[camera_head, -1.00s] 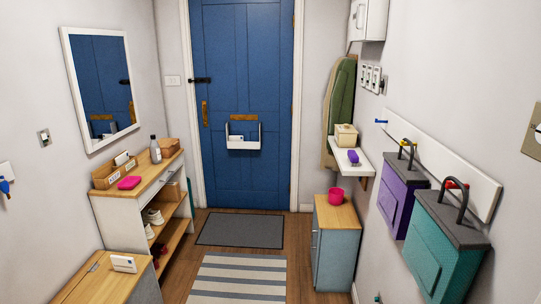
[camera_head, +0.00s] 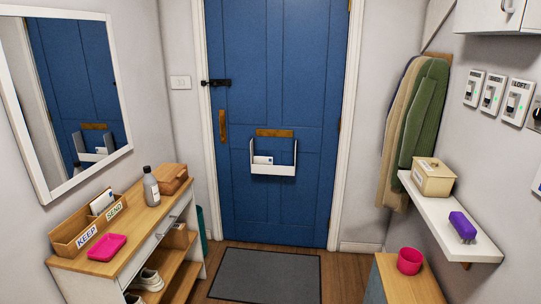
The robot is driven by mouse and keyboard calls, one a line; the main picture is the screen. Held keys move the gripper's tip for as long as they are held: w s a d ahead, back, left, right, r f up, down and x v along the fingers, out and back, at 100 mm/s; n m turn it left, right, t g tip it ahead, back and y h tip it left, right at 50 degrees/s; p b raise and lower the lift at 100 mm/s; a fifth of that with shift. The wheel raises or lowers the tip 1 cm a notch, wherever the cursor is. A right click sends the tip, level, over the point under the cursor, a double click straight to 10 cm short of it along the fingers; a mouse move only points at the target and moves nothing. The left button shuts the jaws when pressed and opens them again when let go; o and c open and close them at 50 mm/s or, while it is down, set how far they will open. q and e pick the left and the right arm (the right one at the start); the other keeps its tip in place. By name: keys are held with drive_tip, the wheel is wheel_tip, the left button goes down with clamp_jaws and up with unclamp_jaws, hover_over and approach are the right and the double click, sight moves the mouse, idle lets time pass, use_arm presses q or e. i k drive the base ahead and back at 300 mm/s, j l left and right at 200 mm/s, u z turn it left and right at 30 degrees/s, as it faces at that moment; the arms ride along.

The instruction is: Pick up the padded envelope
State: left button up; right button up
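I cannot tell for sure which item is the padded envelope. A white envelope-like item (camera_head: 263,160) with a small blue mark stands in the white wire-sided basket (camera_head: 273,170) on the blue door. Another pale flat item (camera_head: 102,201) stands upright in the wooden sorter (camera_head: 68,239) labelled KEEP and SEND, on the shoe cabinet at left. Neither of my grippers shows in the head view.
The cabinet top (camera_head: 145,228) also holds a pink dish (camera_head: 107,247), a grey bottle (camera_head: 151,187) and a wooden box (camera_head: 167,178). At right, a white shelf (camera_head: 450,228) holds a cream box (camera_head: 433,178) and purple brush (camera_head: 462,227). A grey doormat (camera_head: 266,275) lies clear before the door.

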sight(259, 160)
drive_tip(key=i, duration=2.65)
